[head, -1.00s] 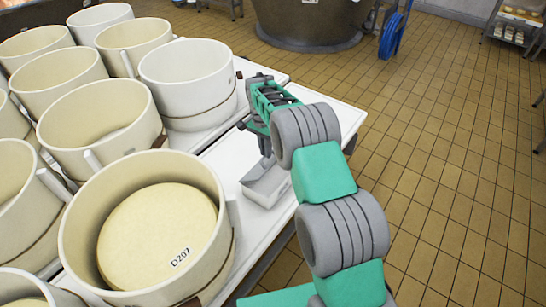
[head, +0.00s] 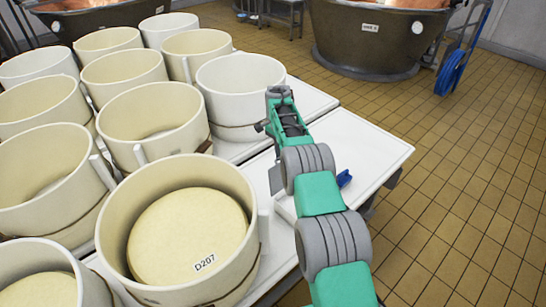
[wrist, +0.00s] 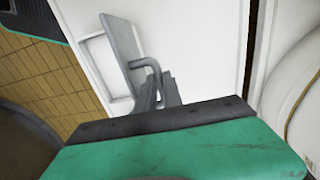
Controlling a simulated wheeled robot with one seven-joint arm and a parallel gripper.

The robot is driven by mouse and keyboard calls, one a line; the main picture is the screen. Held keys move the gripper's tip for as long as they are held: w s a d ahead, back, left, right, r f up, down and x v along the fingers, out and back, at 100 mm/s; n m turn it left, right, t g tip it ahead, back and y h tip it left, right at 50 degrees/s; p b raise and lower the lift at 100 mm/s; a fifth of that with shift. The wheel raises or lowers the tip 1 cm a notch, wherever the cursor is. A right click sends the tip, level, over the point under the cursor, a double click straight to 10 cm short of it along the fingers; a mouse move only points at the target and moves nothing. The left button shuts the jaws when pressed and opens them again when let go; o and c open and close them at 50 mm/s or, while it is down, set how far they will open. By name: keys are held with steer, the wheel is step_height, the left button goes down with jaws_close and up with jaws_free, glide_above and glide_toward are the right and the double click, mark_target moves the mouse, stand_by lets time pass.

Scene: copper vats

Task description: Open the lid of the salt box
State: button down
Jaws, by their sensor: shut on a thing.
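The salt box (wrist: 97,55) is a small white rectangular box on the white table. In the wrist view its grey lid (wrist: 122,52) is tilted up steeply, and part of the box's inside shows beside it. My gripper (wrist: 158,90) is shut on the lid's bent grey handle (wrist: 152,66). In the head view the grey lid (head: 276,179) shows to the left of my arm. My arm covers most of the box and the fingertips there.
Large cream tubs, one holding a cheese marked D207 (head: 188,238), crowd the left. The white table (head: 365,150) has free room to the right of my arm. A small blue object (head: 344,179) lies there. Copper vats (head: 365,40) stand beyond the tiled floor.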

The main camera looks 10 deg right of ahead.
steer(key=shift+w+a+f, duration=0.1)
steer(key=shift+w+f, duration=0.1)
steer(key=shift+f, duration=0.35)
steer(key=shift+w+a+f, duration=0.1)
steer(key=shift+w+f, duration=0.05)
steer(key=shift+f, duration=0.35)
steer(key=c, duration=1.8)
jaws_free()
steer(key=shift+w, duration=0.1)
steer(key=o, duration=0.3)
steer(key=shift+w+r, duration=0.15)
steer(key=shift+r, duration=0.05)
steer(key=shift+r, duration=0.1)
steer(key=r+p, duration=0.7)
steer(key=p, duration=0.1)
steer(key=shift+w+a+r, duration=0.15)
steer(key=shift+w+r, duration=0.1)
steer(key=shift+r, duration=0.1)
